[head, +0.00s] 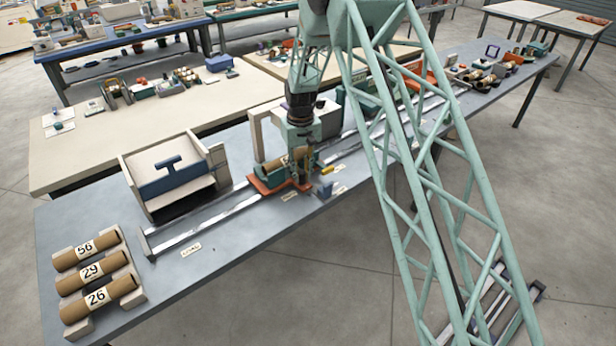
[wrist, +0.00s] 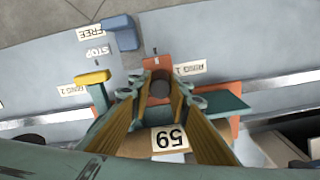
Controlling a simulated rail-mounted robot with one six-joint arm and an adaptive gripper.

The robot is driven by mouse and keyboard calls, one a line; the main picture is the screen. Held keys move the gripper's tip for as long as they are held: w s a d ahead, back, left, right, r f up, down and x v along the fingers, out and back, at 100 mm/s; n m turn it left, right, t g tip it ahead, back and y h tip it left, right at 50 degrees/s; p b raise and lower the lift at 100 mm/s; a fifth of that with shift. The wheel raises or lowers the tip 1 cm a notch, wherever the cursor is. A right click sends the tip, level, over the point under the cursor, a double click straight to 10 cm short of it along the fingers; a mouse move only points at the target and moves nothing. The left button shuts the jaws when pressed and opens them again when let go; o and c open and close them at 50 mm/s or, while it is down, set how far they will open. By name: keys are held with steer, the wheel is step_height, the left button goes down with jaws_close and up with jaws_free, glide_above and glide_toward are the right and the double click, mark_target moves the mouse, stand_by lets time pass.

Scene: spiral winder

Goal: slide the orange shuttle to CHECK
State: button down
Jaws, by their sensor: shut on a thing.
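The orange shuttle (head: 262,187) sits on the twin rails (head: 205,219) of the blue-grey bench, with a brown tube on it. It also shows in the wrist view (wrist: 158,64), where the tube carries a number label (wrist: 168,139) seen upside down. My gripper (head: 300,178) is down over the shuttle. In the wrist view, my fingertips (wrist: 161,88) close around a dark round post on the shuttle. A small label (head: 191,249) lies beside the near-left rail end; its word is too small to be sure of. Labels by the shuttle read RING.
A yellow-topped lever (wrist: 93,77) and a blue block (wrist: 121,32) stand beside the track, near STOP and FREE labels. A blue-lidded box machine (head: 170,172) stands behind the left rails. Brown tubes (head: 95,270) rest in a rack at the left. The left rail stretch looks clear.

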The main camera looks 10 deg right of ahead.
steer(key=shift+w+d, duration=0.15)
steer(key=shift+d, duration=0.1)
steer(key=c, duration=2.4)
jaws_free()
